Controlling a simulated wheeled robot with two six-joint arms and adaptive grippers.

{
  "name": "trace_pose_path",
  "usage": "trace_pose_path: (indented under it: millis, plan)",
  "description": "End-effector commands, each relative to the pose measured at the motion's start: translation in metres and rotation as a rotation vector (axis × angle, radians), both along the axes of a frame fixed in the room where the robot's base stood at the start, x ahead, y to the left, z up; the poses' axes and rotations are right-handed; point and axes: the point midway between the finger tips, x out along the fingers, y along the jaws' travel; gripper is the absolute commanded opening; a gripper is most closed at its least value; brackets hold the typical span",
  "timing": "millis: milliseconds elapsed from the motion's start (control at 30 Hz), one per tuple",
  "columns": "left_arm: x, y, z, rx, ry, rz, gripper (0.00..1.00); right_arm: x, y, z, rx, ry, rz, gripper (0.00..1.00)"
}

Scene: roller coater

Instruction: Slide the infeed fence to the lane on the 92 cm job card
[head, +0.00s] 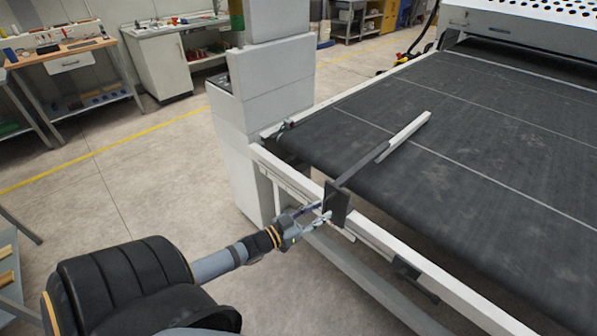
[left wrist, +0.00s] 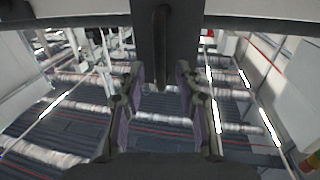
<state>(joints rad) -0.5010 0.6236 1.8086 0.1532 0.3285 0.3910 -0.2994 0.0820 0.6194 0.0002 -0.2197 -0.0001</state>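The infeed fence (head: 408,133) is a white bar on a dark arm that reaches over the black belt. The arm runs back to a dark block (head: 338,204) on the white front rail. My left gripper (head: 324,211) is at the near face of that block. In the left wrist view the left gripper's two fingers (left wrist: 160,100) stand apart, with a clear gap between them. A dark upright part (left wrist: 161,45) shows at the top, ahead of the gap; I cannot tell if the fingers touch it. My right gripper is not in view. I cannot make out a job card.
The belt (head: 480,150) carries pale lane lines. The white rail (head: 400,262) runs along its front edge, with another dark fitting (head: 412,277) farther right. A grey-white pillar (head: 262,120) stands at the left end.

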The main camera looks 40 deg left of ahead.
Motion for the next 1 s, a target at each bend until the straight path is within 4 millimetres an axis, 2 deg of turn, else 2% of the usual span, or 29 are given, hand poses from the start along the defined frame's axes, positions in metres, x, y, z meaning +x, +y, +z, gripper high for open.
trace_pose_path:
  millis: [300,433,600,1000]
  plan:
    - [-0.062,0.016,-0.002,0.004,0.008,-0.005,0.35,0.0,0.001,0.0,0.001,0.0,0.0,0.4]
    - [-0.079,0.021,-0.002,0.004,0.005,-0.004,0.35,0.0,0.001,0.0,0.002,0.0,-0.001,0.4]
    - [-0.088,0.025,-0.001,0.003,0.002,0.0,0.35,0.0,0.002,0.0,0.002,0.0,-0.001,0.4]
    - [-0.088,0.025,-0.001,0.002,0.002,0.002,0.35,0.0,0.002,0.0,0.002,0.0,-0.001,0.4]
